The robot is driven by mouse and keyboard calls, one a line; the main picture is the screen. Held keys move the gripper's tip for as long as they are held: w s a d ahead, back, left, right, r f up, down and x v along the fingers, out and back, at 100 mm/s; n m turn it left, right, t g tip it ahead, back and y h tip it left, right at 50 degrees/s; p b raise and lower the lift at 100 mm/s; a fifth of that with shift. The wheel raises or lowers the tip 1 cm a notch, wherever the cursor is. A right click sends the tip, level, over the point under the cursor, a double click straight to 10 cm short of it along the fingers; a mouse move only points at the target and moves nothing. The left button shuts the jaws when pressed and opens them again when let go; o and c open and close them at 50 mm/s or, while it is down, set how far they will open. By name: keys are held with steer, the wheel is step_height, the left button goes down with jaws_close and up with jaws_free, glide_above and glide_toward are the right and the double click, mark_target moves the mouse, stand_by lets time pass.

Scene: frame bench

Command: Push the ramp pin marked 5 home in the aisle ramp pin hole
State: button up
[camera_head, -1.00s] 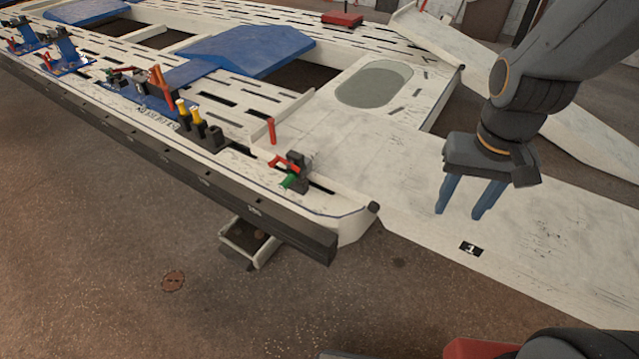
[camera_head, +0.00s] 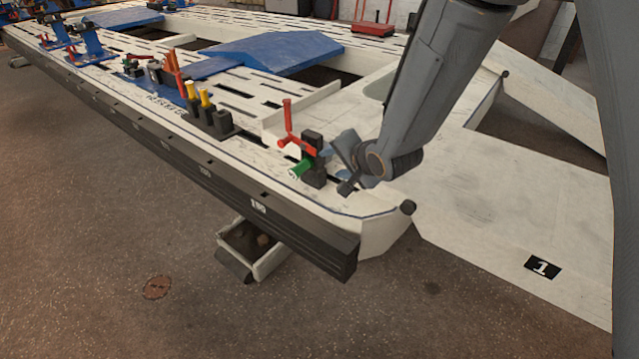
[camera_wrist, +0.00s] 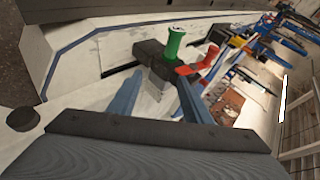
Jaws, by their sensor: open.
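No number 5 can be read on any pin, and I cannot tell which piece is the ramp pin or where its hole is. A dark block (camera_head: 313,143) at the bench's near corner carries a green handle (camera_head: 298,170) and a red handle (camera_head: 286,140). My gripper (camera_wrist: 159,78) is open beside this block; its blue fingers point at it. In the wrist view the green handle (camera_wrist: 174,42) and red handle (camera_wrist: 197,67) show past the fingertips. A pale grey part (camera_wrist: 155,88) of the block lies between the fingers. Contact cannot be told.
Two yellow-topped pieces (camera_head: 204,98) stand in black holders along the bench edge. The white ramp (camera_head: 490,200) with a black "1" plate (camera_head: 542,267) extends right. A dark round knob (camera_head: 407,207) sits at the bench corner. Open floor (camera_head: 150,220) lies in front.

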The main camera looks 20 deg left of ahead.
steer(key=y+b, duration=0.2)
glide_toward(305, 167)
steer(key=a, duration=0.2)
steer(key=shift+h, duration=0.3)
steer(key=shift+w+d+b+x, duration=0.15)
steer(key=shift+b+x, duration=0.25)
steer(key=shift+x, duration=0.95)
steer(key=shift+d+b+x, duration=0.1)
steer(key=shift+b+x, duration=0.3)
steer(key=shift+x, duration=0.9)
steer(key=shift+w+d+b+x, duration=0.15)
steer(key=shift+b+x, duration=0.25)
steer(key=shift+x, duration=0.95)
steer(key=shift+f, duration=0.15)
steer(key=shift+s, duration=0.1)
jaws_close()
steer(key=shift+c, duration=0.2)
jaws_free()
